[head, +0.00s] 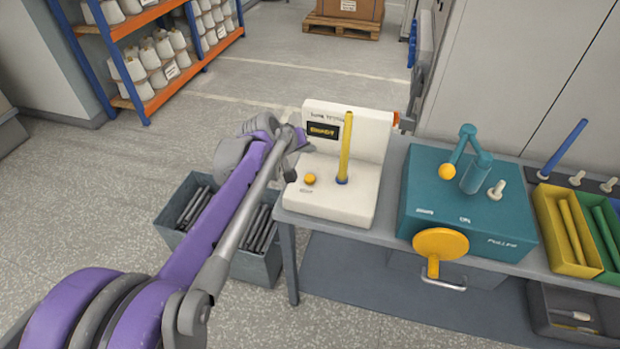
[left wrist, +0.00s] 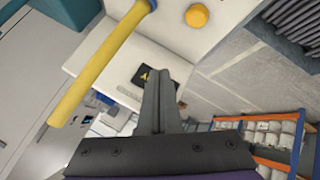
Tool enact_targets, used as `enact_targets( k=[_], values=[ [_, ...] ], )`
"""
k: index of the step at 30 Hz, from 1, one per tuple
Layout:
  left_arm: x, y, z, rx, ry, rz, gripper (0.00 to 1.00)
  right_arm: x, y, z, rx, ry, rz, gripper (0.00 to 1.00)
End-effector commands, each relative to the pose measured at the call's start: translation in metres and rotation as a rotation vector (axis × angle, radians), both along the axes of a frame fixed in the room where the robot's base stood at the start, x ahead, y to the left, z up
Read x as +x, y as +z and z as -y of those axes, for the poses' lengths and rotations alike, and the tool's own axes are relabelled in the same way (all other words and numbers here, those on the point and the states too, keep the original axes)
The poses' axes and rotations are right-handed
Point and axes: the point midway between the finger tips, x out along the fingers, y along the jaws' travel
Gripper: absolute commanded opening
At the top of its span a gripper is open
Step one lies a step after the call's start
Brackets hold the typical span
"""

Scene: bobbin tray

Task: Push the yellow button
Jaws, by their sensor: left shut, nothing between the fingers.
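The yellow button (head: 310,179) is a small round knob on the base of the white machine (head: 345,205), left of an upright yellow rod (head: 345,148) with a blue foot. In the left wrist view the button (left wrist: 197,16) is at the top, and the yellow rod (left wrist: 95,70) slants across the left. My left gripper (head: 291,172) is at the machine's left edge, close to the button and apart from it. In the left wrist view its fingers (left wrist: 160,80) are together and empty. My right gripper is not in view.
A teal machine (head: 430,207) with a yellow disc handle (head: 440,243) stands to the right on the bench. Yellow (head: 548,213) and green trays lie further right. A grey bin (head: 262,264) of dark rods stands on the floor below my left arm.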

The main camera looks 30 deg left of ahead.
Motion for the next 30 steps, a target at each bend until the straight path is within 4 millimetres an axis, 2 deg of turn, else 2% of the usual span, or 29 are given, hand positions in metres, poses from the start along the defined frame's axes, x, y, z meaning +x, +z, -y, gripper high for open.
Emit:
enact_targets(
  k=[12,16,21,30],
  values=[
    [0.0,-0.06,0.0,0.001,-0.001,-0.001,0.0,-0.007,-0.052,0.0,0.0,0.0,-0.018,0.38],
    [0.0,-0.073,0.0,0.001,0.0,-0.001,0.0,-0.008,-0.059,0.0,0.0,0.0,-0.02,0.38],
    [0.0,-0.08,0.0,0.001,-0.001,0.0,0.0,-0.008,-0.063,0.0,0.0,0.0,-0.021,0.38],
    [0.0,-0.08,0.0,0.001,-0.001,0.0,0.0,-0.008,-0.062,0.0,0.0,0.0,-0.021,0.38]
  ],
)
